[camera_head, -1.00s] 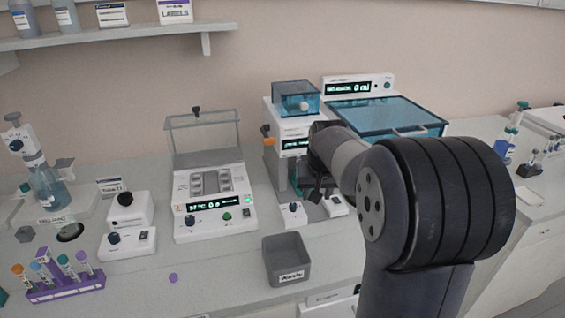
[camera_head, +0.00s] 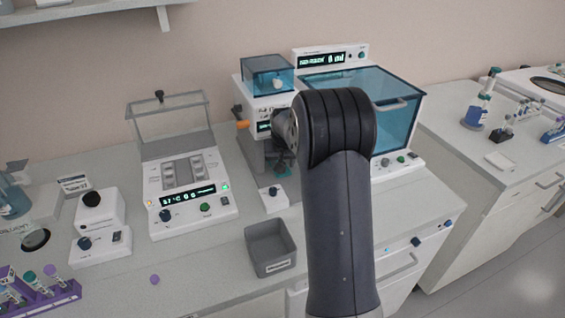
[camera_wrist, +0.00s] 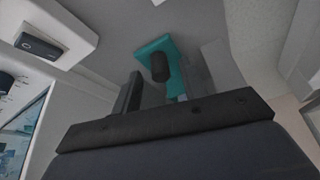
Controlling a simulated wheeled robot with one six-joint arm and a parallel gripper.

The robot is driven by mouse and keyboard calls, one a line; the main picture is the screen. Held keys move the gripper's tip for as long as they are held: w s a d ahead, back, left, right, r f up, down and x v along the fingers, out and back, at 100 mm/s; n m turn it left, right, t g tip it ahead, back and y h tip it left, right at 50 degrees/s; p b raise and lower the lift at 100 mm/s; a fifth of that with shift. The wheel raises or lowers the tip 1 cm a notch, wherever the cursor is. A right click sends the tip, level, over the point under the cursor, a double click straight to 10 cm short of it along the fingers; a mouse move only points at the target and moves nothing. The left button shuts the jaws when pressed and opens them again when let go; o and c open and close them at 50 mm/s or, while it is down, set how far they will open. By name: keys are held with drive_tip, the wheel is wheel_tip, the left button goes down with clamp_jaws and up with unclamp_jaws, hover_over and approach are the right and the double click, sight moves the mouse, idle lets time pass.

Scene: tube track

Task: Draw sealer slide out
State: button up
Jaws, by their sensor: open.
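The sealer (camera_head: 252,92) is a white and grey unit with a blue clear box on top, a small display and an orange lever on its left side. Its teal slide (camera_head: 284,174) shows low at its front, partly hidden by my arm. In the wrist view the slide (camera_wrist: 149,48) is a teal plate with an upright black knob (camera_wrist: 160,69). My gripper (camera_wrist: 163,85) is open, with one finger on each side of the knob in the picture. I cannot tell if either finger touches it. In the head view my gripper (camera_head: 282,160) is at the sealer's front, mostly hidden.
A white control box (camera_head: 273,199) stands in front of the sealer. A grey waste bin (camera_head: 271,249) sits at the bench front. A heater block unit (camera_head: 188,195) stands left, and a blue-lidded machine (camera_head: 398,125) right, behind my arm. Bench between heater and bin is clear.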

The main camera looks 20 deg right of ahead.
drive_tip(key=shift+w+f, duration=0.2)
drive_tip(key=shift+f, duration=0.35)
clamp_jaws()
